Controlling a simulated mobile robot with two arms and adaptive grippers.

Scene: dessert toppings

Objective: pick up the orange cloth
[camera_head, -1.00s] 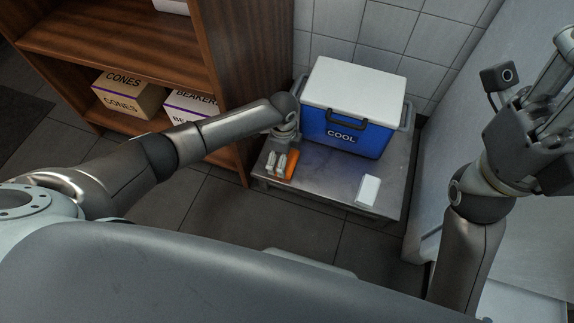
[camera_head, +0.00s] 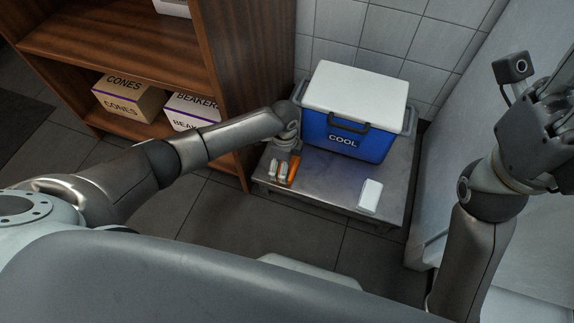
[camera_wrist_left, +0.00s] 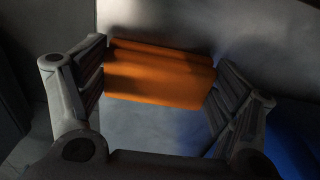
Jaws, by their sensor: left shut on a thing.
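The orange cloth (camera_head: 293,172) is a folded piece at the left end of the low metal table. In the left wrist view the cloth (camera_wrist_left: 160,75) spans the space between the two fingers, touching both. My left gripper (camera_head: 282,172) reaches down over the table's left end and is shut on the cloth. Part of the cloth is hidden by the fingers in the head view. My right gripper (camera_head: 552,105) is raised at the right edge, far from the cloth; its fingers are mostly cut off by the frame.
A blue cooler (camera_head: 341,140) with a white lid stands on the metal table (camera_head: 333,182), right of the gripper. A white block (camera_head: 370,194) lies near the table's right front. A wooden shelf (camera_head: 236,95) with boxes stands close to my left arm.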

